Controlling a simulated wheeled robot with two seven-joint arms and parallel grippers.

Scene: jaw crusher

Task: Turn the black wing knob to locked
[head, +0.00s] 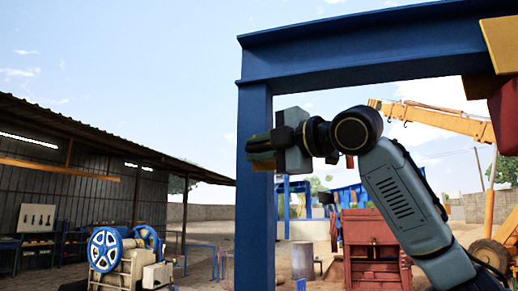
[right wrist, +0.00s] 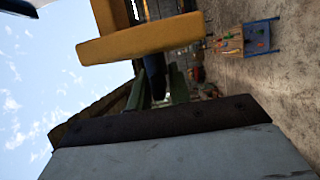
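I cannot make out the black wing knob in either view. My right gripper (head: 259,150) is in the head view, raised in front of the tall blue post (head: 254,215) and pointing left. Its dark, olive-edged fingers overlap the post in the picture; I cannot tell whether they touch it. They show side-on, so the gap between them is unclear. Nothing is clearly seen held. The right wrist view is turned sideways, with a grey block with a dark edge (right wrist: 180,150) filling the bottom. My left gripper is not in view.
A blue overhead beam (head: 365,50) joins the post. A machine with blue wheels (head: 106,249) stands lower left by a dark shed (head: 90,165). A red machine (head: 375,250) stands behind my right arm. A yellow bar (right wrist: 140,38) crosses the wrist view's top. Sandy ground shows beyond.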

